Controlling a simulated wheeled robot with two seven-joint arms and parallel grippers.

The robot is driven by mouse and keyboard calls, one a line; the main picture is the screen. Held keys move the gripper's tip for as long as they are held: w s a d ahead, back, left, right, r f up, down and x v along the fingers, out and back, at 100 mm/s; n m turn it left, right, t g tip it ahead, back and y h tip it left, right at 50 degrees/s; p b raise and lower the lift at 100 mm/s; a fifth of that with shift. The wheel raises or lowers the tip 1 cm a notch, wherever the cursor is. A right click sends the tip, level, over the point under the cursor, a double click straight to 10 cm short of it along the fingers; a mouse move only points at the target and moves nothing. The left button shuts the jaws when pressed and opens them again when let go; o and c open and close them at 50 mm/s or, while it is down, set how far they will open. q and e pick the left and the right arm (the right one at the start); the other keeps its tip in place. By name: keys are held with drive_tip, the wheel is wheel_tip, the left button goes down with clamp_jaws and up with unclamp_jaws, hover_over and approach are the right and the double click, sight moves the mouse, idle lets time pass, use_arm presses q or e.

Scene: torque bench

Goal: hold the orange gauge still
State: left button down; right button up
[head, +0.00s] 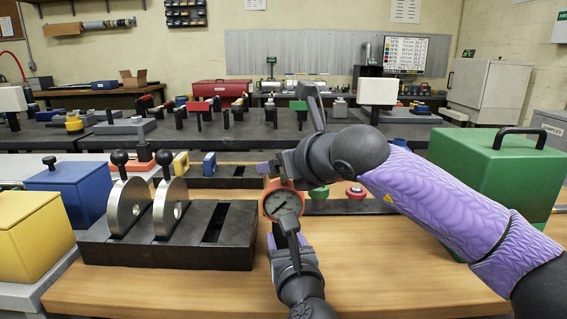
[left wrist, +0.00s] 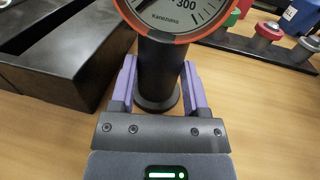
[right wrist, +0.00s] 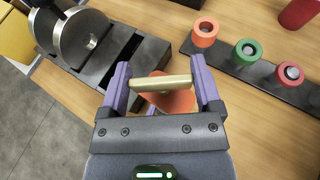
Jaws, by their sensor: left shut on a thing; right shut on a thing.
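The orange gauge (head: 282,204) has a round white dial in an orange rim and stands upright over the wooden bench. In the left wrist view its dial (left wrist: 176,12) sits on a black post (left wrist: 158,72) with a round foot on the bench. My left gripper (left wrist: 156,84) is shut around this post, below the dial. My right gripper (right wrist: 162,84) is shut on a brass bar (right wrist: 160,83) above an orange part of the gauge (right wrist: 176,101). In the head view my left gripper covers part of the post.
A black rack (head: 215,252) with two upright metal discs stands left of the gauge. A dark rail (right wrist: 262,82) with orange, green and red round pieces lies behind it. A green box (head: 480,165) stands at right. Blue and yellow boxes stand at far left.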

drive_tip(key=shift+f+n+y, duration=0.15)
drive_tip(key=shift+n+y, duration=0.15)
drive_tip(key=o, duration=1)
drive_tip(key=shift+o, duration=0.2)
drive_tip(key=v, duration=1.2)
